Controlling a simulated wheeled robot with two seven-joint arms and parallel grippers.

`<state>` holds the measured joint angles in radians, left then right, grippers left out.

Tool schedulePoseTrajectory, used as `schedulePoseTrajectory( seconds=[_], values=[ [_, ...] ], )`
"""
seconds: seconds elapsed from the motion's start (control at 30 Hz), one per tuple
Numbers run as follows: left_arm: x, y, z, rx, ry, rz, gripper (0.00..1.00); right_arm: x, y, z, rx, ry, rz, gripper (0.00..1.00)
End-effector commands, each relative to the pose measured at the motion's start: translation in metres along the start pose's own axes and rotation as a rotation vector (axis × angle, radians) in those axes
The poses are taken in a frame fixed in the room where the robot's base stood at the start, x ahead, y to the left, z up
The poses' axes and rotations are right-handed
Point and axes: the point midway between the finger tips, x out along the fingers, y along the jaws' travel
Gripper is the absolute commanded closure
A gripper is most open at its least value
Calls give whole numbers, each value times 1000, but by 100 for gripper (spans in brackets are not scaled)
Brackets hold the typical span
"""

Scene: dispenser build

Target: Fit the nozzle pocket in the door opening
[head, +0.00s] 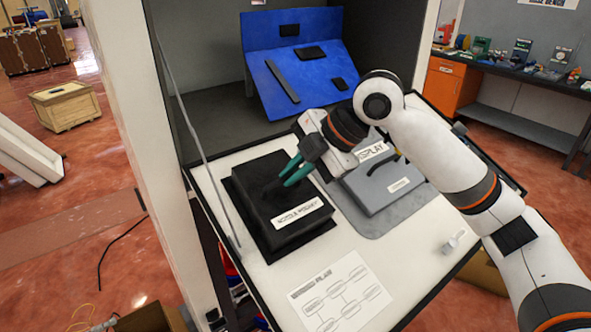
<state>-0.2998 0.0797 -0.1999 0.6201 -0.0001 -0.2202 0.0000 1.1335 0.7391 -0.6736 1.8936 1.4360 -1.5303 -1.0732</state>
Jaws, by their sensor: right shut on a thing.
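The nozzle pocket (262,215) is a black, box-like part with a white label, on the left of the white table. My right gripper (280,187) reaches in from the right, and its green fingers are shut on the top of the nozzle pocket. The fingers hide part of the grip, and I cannot tell whether the pocket is clear of the surface. A blue panel (300,82) with dark cut-outs or parts stands at the back; its lower face slopes toward me. I cannot tell which dark area is the door opening. My left gripper is not in view.
A grey display part (385,192) with a black handle lies on a grey mat right of the pocket. A printed plan sheet (340,295) lies at the front. A small pale piece (453,243) sits at the right. A white post (140,130) borders the left.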

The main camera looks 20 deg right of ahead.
Motion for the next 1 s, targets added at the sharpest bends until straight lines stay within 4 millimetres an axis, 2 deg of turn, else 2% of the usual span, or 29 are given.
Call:
schedulePoseTrajectory(
  seconds=[0.17, 0.2, 0.33, 0.53, 0.67, 0.7, 1.0],
  values=[
    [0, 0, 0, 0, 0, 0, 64, -1, -1, 0, 0, 1, -5, 100],
    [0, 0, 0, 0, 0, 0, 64, -1, -1, 0, 0, 1, -5, 88],
    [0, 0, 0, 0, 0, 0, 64, -1, -1, 0, 0, 1, -5, 66],
    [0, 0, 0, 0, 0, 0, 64, -1, -1, 0, 0, 1, -3, 65],
    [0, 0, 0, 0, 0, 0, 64, 0, 0, 0, 1, 1, -1, 46],
    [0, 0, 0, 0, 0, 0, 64, 0, 0, 0, 1, 1, -1, 44],
    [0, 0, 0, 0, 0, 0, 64, 0, 0, 0, 0, 1, -2, 44]
  ],
)
